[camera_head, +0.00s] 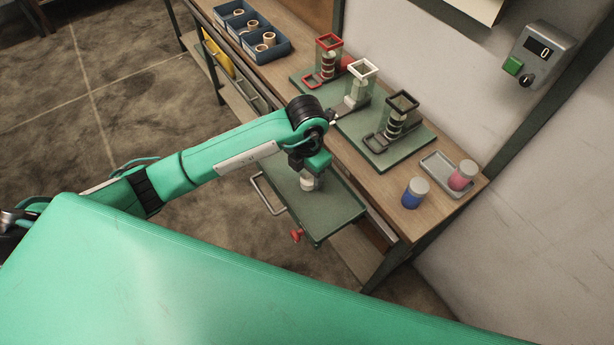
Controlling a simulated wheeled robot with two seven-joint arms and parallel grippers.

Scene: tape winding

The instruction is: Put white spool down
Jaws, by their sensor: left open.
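My left gripper (310,170) points down over the green tray (333,216) at the front of the bench. It is open; its fingers are small and hard to make out. A short white cylinder (307,184), which looks like the white spool, is right under my wrist at the tray. I cannot tell whether the fingers touch it. The white-framed stand (363,70) is behind my wrist on the bench, partly hidden, with pale pieces low in it. My right gripper is not in view.
A red-framed stand (329,42) and a black-framed stand (403,101) flank the white one. Blue bins (281,51) with rings are at the back left. A blue jar (414,194) and a grey tray (437,162) with a pink jar (462,176) are at right. A counter box (541,50) hangs on the wall.

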